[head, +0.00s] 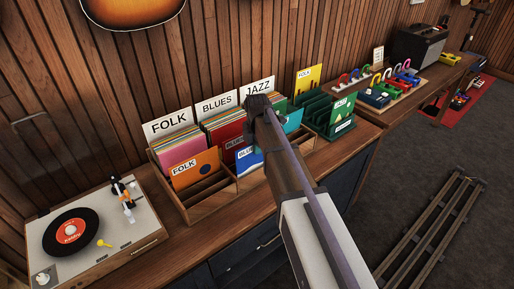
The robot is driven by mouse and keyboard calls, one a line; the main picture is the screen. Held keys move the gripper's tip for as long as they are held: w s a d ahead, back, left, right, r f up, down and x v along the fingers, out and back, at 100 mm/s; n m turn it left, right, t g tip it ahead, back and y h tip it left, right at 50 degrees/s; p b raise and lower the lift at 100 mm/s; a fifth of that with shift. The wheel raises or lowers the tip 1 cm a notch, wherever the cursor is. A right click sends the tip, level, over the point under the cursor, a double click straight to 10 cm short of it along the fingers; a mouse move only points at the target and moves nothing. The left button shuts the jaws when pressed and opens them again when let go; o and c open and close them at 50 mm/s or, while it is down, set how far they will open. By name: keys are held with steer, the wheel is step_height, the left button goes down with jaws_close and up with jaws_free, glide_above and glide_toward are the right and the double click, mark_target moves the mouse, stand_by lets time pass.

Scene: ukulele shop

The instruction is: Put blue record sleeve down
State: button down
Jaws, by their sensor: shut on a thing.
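The blue record sleeve (245,159), with a white BLUES label partly covered, is upright at the front of the middle section of the wooden record bin (212,196). My gripper (256,148) is shut on the sleeve at its upper right. My arm hides most of the jaws and the sleeve's right side. Whether the sleeve's lower edge touches the bin floor cannot be told.
An orange FOLK sleeve (195,169) stands in the left section, and a red sleeve (229,133) stands behind the blue one. A teal sleeve (293,121) is at the right. A turntable (125,232) sits left of the bin; a green rack (340,117) stands right.

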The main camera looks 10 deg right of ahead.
steer(key=c, duration=1.3)
jaws_free()
steer(key=shift+f, duration=0.15)
step_height(320, 180, up, 14)
steer(key=f+p, duration=0.1)
steer(key=p, duration=1.2)
steer(key=s+m, duration=2.3)
steer(key=shift+r, duration=0.1)
step_height(320, 180, down, 6)
steer(key=b, duration=0.6)
